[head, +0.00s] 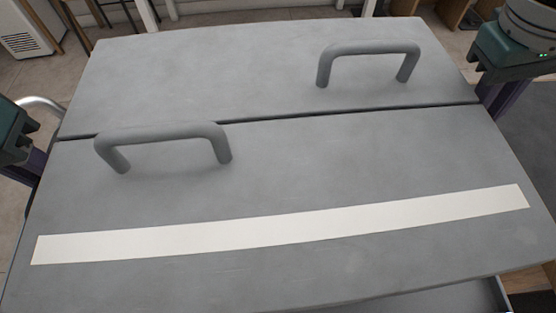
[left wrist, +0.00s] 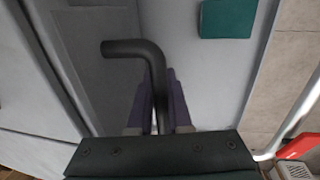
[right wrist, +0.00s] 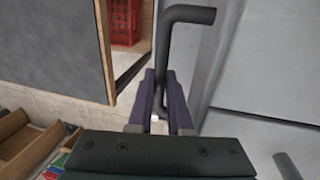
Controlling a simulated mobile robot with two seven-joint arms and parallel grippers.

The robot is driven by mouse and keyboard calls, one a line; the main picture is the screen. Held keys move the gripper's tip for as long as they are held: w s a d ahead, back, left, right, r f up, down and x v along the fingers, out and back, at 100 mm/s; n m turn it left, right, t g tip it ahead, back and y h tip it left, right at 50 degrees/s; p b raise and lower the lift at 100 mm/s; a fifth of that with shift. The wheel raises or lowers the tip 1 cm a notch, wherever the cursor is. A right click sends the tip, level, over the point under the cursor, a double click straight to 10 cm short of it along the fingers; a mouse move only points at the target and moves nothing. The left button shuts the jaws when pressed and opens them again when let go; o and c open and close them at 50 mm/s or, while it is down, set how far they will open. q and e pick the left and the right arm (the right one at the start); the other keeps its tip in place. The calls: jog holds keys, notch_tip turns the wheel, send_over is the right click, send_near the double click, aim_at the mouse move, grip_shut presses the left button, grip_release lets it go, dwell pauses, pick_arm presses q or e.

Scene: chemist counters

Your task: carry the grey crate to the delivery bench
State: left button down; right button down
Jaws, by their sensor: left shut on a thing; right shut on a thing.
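The grey crate (head: 300,165) fills most of the head view, close in front of me. Its top is two closed lid panels with a seam between them, an arched handle on each and a white strip across the nearer one. My left gripper (left wrist: 160,85) is shut on a dark bar handle (left wrist: 135,48) at the crate's left side. My right gripper (right wrist: 160,85) is shut on a similar bar handle (right wrist: 188,15) at the right side. In the head view both grippers are mostly hidden beside the crate. I cannot pick out the delivery bench.
A red crate (right wrist: 120,20) stands in a wood-edged opening beside a dark grey panel (right wrist: 50,40). Wooden trays (right wrist: 30,145) lie below it. A white vented box (head: 28,30) stands at the far left. Tiled floor (head: 55,75) shows at the left and beyond the crate.

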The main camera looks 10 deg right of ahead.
dwell(0.3)
